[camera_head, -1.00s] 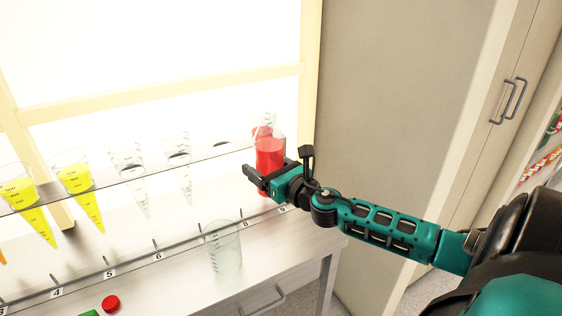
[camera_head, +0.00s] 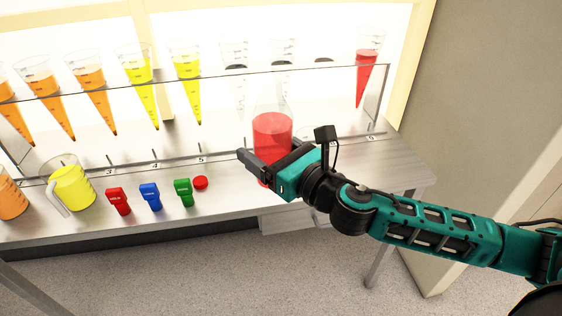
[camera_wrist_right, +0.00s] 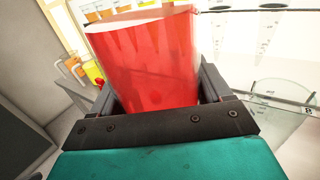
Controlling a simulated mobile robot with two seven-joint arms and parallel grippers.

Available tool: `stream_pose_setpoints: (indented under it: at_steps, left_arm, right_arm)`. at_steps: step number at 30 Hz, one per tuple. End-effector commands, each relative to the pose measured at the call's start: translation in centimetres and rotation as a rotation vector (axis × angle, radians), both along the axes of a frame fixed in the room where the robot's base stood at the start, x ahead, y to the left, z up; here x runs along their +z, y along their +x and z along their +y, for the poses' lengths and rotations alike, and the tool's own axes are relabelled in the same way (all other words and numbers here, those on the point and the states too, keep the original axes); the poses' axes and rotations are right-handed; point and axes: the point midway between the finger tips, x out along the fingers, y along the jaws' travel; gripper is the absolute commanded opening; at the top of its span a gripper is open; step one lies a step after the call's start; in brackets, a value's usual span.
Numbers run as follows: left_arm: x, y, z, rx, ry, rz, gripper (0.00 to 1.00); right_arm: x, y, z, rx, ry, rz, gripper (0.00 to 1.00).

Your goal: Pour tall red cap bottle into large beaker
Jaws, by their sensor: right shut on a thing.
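The tall bottle (camera_head: 272,135) is clear glass with red liquid in its lower part. It stands about upright in the head view, with no cap visible on it. My right gripper (camera_head: 262,168) is shut around its lower body and holds it in front of the shelf. In the right wrist view the red bottle (camera_wrist_right: 150,65) fills the space between the fingers. A clear empty beaker (camera_wrist_right: 278,105) shows to the right of the gripper there; in the head view it is mostly hidden behind the gripper and bottle. A red cap (camera_head: 200,183) lies on the bench. My left gripper is out of view.
A glass rack (camera_head: 215,77) holds several cones of orange, yellow and clear contents, with a red cone (camera_head: 366,78) at its right end. A yellow jug (camera_head: 72,186) and red (camera_head: 118,201), blue (camera_head: 150,197) and green (camera_head: 183,192) tagged items stand along the bench front.

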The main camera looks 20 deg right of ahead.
Motion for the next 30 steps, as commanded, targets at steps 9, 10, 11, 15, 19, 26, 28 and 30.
stream_pose_setpoints:
  at_steps: [9, 10, 11, 15, 19, 26, 28, 30]
  left_arm:
    - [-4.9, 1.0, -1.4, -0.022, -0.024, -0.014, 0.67]
    - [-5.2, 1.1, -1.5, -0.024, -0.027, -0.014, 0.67]
    - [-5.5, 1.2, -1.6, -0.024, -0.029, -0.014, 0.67]
    - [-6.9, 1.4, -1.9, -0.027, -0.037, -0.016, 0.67]
    - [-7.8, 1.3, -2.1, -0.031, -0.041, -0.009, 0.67]
    - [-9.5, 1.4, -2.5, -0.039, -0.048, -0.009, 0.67]
    - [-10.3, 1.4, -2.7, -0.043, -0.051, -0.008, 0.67]
    - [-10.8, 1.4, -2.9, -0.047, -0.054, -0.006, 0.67]
  right_arm:
    - [-4.7, 3.7, -1.4, 0.177, -0.006, -0.007, 0.15]
    - [-5.0, 3.9, -1.5, 0.189, -0.005, -0.007, 0.15]
    - [-5.4, 4.1, -1.6, 0.202, -0.005, -0.007, 0.15]
    - [-7.1, 5.0, -2.3, 0.256, 0.0, -0.004, 0.15]
    - [-8.2, 5.6, -2.8, 0.291, 0.005, -0.002, 0.15]
    - [-10.7, 6.4, -4.2, 0.337, 0.012, 0.0, 0.15]
    - [-11.7, 6.6, -4.7, 0.352, 0.011, -0.001, 0.15]
    - [-12.6, 6.7, -5.3, 0.366, 0.01, -0.002, 0.15]
